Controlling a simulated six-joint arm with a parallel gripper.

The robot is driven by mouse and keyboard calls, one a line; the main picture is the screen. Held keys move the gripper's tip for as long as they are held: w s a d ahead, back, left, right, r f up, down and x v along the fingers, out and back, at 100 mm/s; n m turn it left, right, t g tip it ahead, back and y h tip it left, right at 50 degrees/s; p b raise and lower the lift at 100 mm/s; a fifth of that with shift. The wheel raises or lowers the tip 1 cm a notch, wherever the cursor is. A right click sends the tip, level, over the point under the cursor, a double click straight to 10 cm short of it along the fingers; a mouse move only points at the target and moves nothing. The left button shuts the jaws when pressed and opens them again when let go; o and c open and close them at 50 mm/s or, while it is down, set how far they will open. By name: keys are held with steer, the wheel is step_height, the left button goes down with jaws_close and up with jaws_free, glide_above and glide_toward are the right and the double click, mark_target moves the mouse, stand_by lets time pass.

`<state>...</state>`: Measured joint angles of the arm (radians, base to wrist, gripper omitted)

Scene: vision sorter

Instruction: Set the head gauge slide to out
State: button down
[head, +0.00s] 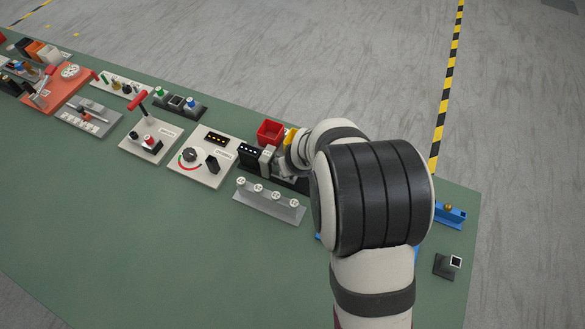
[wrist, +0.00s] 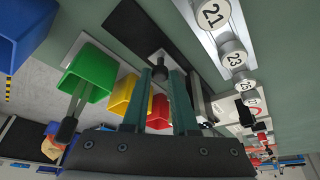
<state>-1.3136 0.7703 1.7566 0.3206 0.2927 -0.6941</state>
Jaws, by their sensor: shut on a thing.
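In the wrist view, a dark knob (wrist: 159,66) stands on a long black plate (wrist: 125,24) on the green bench; I take it for the gauge slide, though no label on it is readable. My gripper (wrist: 164,76) has its two green fingers on either side of this knob and is shut on it. In the head view, my wrist and arm hide most of the gripper and the knob. Part of a black plate (head: 290,183) shows beside the arm there. The slide's end marks are not visible.
Red (head: 270,132), yellow (wrist: 123,96), green (wrist: 89,70) and blue (wrist: 22,35) bins stand close by. A grey rail with numbered round caps (head: 270,203) lies beside the plate. A dial panel (head: 205,170) is to the left. The front bench is clear.

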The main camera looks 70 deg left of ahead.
steer(key=w+d, duration=0.5)
steer(key=shift+w, duration=0.1)
stand_by(0.3)
steer(key=c, duration=0.7)
jaws_free()
steer(key=shift+v, duration=7.9)
steer(key=shift+d, duration=0.15)
